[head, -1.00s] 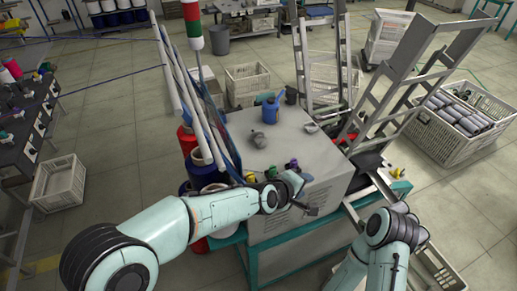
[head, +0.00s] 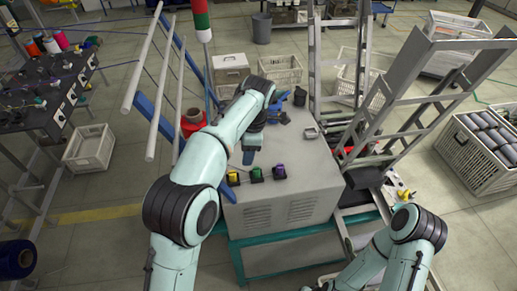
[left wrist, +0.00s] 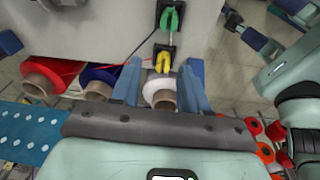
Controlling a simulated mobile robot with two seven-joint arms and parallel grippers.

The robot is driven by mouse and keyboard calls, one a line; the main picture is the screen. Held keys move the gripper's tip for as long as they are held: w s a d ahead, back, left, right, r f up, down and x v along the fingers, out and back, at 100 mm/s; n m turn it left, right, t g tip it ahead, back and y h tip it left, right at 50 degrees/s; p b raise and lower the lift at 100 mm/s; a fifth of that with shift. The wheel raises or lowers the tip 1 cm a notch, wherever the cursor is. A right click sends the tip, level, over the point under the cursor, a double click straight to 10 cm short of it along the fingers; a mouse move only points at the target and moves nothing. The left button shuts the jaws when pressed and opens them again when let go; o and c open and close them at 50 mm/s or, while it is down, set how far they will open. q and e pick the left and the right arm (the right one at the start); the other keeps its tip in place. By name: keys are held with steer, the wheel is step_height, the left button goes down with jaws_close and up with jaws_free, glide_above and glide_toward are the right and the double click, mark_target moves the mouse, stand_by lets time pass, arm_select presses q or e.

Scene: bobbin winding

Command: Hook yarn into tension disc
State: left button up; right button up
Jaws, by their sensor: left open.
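The yellow tension disc (head: 233,179), the green one (head: 257,175) and a purple one (head: 279,171) stand along the front edge of the grey cabinet top. The yellow (left wrist: 163,60) and green (left wrist: 168,18) ones also show in the left wrist view. My left gripper (left wrist: 160,88) is open; in that view a white yarn cone (left wrist: 160,92) appears between its fingers, without visible contact. In the head view the left gripper (head: 248,155) is partly hidden behind its wrist. Red yarn (left wrist: 115,63) runs from the red cone (left wrist: 45,77) toward the yellow disc. My right gripper's jaws are unclear.
A blue yarn cone (left wrist: 98,80) is beside the red one. The grey cabinet (head: 290,205) has clear top space behind the discs at right. Metal ladder-like frames (head: 425,95) stand to its right. Pale rods (head: 145,65) rise behind my left arm.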

mark_target(234, 172)
arm_select(q)
steer(key=shift+n+g+y, duration=0.4)
steer(key=shift+n+g, duration=0.1)
steer(key=a+f, duration=0.1)
steer(key=f, duration=0.1)
steer(key=s+a+f, duration=0.1)
steer(key=a+f, duration=0.1)
steer(key=shift+s+a+f, duration=0.1)
steer(key=shift+f, duration=0.1)
steer(key=shift+b+x, duration=0.45)
steer(key=shift+x, duration=0.7)
steer(key=shift+s+a+f, duration=0.15)
steer(key=shift+f, duration=0.55)
arm_select(e)
steer(key=shift+s+d+f, duration=0.2)
steer(key=shift+s+f, duration=0.2)
steer(key=shift+s, duration=0.15)
steer(key=shift+s+d+f, duration=0.15)
steer(key=shift+s+f, duration=0.25)
steer(key=shift+s, duration=0.15)
steer(key=shift+w, duration=0.1)
